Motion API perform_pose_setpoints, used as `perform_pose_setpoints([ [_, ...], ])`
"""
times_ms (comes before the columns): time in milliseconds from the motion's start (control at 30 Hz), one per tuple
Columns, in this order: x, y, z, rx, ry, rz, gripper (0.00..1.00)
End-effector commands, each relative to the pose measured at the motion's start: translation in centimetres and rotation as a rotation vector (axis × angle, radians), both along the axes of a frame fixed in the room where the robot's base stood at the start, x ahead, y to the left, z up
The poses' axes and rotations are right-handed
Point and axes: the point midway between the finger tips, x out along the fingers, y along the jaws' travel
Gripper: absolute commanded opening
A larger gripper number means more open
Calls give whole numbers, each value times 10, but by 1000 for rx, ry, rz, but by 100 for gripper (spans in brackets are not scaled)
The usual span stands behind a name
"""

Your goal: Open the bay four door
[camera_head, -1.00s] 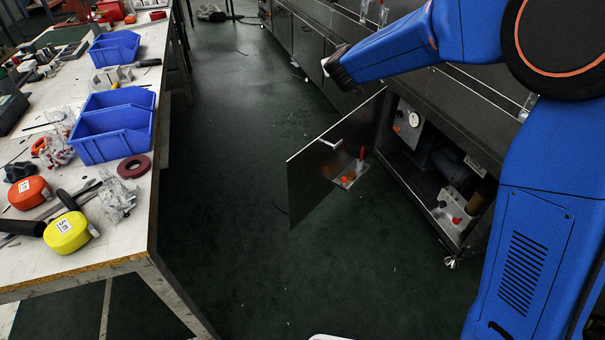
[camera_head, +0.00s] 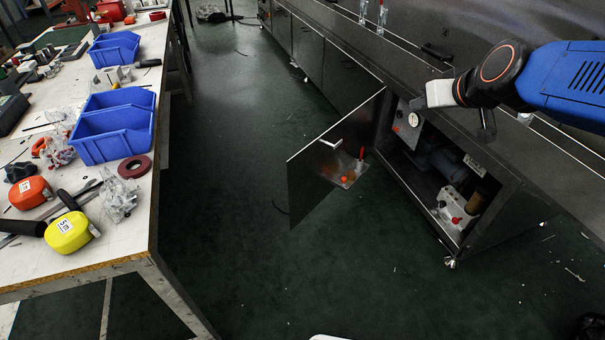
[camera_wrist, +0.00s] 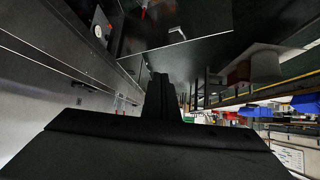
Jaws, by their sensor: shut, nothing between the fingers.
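A dark metal cabinet door (camera_head: 335,165) stands swung out wide from the dryer's side in the head view. It has a pale handle (camera_head: 330,143) near its upper edge. I cannot read a bay number on it. The bay (camera_head: 430,165) behind it is open and shows a gauge, pipes and fittings. The door also shows at the top of the wrist view (camera_wrist: 205,22), with its handle (camera_wrist: 177,34). My gripper (camera_wrist: 161,80) is shut and empty, apart from the door. In the head view my wrist is above the open bay, and the fingertips are hard to make out.
The long dryer (camera_head: 465,85) runs along the right, with shut doors (camera_head: 308,50) farther back. A workbench (camera_head: 120,225) with blue bins (camera_head: 112,125) and tools stands at the left. The green floor (camera_head: 225,190) between is clear.

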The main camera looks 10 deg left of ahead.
Motion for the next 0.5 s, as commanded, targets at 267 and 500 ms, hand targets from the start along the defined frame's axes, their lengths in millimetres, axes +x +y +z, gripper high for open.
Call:
perform_pose_setpoints([
  [267,-113,-63,-42,-30,199,-107,0],
  [500,-186,-102,-75,-62,334,-218,0],
])
